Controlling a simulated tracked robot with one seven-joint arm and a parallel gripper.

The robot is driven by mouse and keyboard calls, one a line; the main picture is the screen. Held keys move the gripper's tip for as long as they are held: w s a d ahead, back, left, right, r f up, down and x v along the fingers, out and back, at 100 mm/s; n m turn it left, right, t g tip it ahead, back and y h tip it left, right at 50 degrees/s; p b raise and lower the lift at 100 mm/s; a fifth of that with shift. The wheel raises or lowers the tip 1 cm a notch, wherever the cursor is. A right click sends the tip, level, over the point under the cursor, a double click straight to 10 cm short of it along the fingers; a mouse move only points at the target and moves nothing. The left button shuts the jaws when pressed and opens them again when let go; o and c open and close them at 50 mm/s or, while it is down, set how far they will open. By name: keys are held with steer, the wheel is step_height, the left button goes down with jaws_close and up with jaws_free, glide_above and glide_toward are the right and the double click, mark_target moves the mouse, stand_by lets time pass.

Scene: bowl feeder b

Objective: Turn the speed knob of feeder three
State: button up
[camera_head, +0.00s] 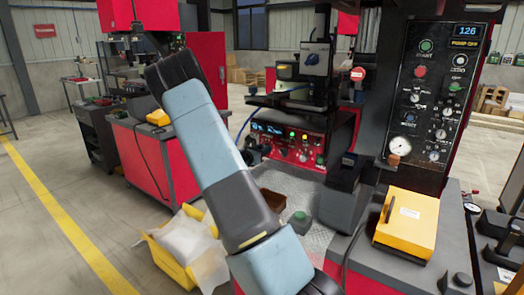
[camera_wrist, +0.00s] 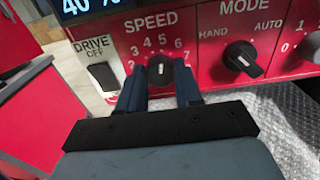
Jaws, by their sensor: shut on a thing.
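The speed knob (camera_wrist: 159,70) is a round black knob with a white pointer mark, on a red panel (camera_wrist: 210,65) under the word SPEED. The pointer stands close to upright, below the 4 and 5 of its number scale. My gripper (camera_wrist: 160,84) has one dark blue finger on each side of the knob and is shut on it. A display (camera_wrist: 88,7) above left shows 40 and a percent sign, partly cut off. In the head view the red control box (camera_head: 292,142) stands behind my arm; the knob cannot be made out there.
A drive switch (camera_wrist: 103,76) sits left of the knob and a mode knob (camera_wrist: 243,58) to its right, close to my fingers. Another knob is cut off at the right edge. Bubble wrap (camera_wrist: 285,112) lies below the panel. A yellow box (camera_head: 407,222) stands at right.

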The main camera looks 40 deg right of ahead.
steer(key=shift+c, duration=0.6)
steer(key=shift+m, duration=2.8)
steer(key=o, duration=1)
steer(key=shift+o, duration=0.2)
steer(key=v, duration=1.3)
steer(key=shift+s+a, duration=0.2)
steer(key=shift+a, duration=0.15)
